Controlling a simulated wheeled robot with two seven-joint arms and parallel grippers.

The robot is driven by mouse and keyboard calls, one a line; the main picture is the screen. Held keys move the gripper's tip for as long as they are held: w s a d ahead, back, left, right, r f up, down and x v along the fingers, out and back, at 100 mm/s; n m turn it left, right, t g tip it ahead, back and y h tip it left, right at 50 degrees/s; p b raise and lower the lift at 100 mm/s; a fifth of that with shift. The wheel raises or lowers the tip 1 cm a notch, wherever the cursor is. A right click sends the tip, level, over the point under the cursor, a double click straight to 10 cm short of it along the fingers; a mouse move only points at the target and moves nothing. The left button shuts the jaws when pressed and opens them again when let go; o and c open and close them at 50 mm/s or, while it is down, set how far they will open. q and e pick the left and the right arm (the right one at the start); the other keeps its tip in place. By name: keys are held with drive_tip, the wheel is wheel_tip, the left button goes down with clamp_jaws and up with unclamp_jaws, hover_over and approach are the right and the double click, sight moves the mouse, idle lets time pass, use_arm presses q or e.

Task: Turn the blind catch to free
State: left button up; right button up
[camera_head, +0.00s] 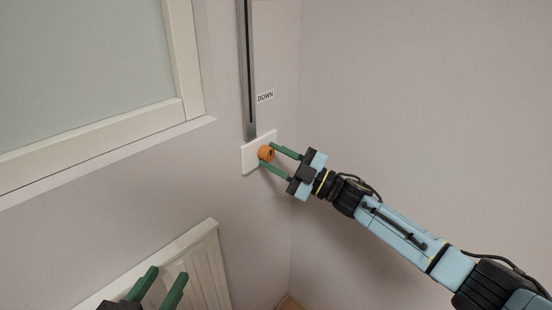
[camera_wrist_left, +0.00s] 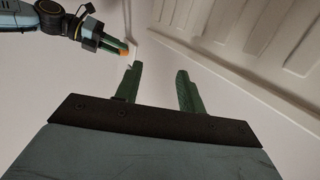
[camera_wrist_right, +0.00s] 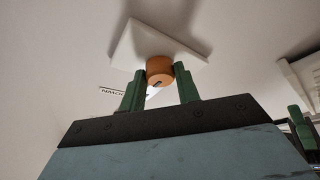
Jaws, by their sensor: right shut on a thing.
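The blind catch is an orange round knob (camera_head: 266,153) on a white wall plate (camera_head: 248,160), below a dark vertical track. The right wrist view shows the knob (camera_wrist_right: 159,71) with a small dark mark on its face, on the white plate (camera_wrist_right: 130,50). My right gripper (camera_head: 267,153) is shut on the knob, one green finger on each side of it. My left gripper (camera_head: 164,279) is open and empty at the bottom of the head view, in front of the white panelled radiator-like piece. In the left wrist view its fingers (camera_wrist_left: 160,85) are apart with nothing between them.
A dark slotted track (camera_head: 248,70) runs up the wall above the plate, with a "DOWN" label (camera_head: 265,96) beside it. A framed window (camera_head: 90,75) is at the upper left. A white ribbed panel (camera_head: 205,265) stands low on the wall. The right wall is bare.

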drive_tip(key=o, duration=1)
drive_tip(key=shift+s+d, duration=0.1)
drive_tip(key=shift+d, duration=0.05)
use_arm(q)
drive_tip(key=s+a+f+g+y+p, duration=0.3)
drive_tip(key=s+f+g, duration=0.4)
drive_tip(key=f, duration=0.3)
drive_tip(key=shift+a+f+g, duration=0.25)
drive_tip(key=shift+a+g, duration=0.35)
drive_tip(key=shift+g, duration=0.2)
use_arm(e)
drive_tip(key=shift+v, duration=6.55)
drive_tip(key=shift+f, duration=0.15)
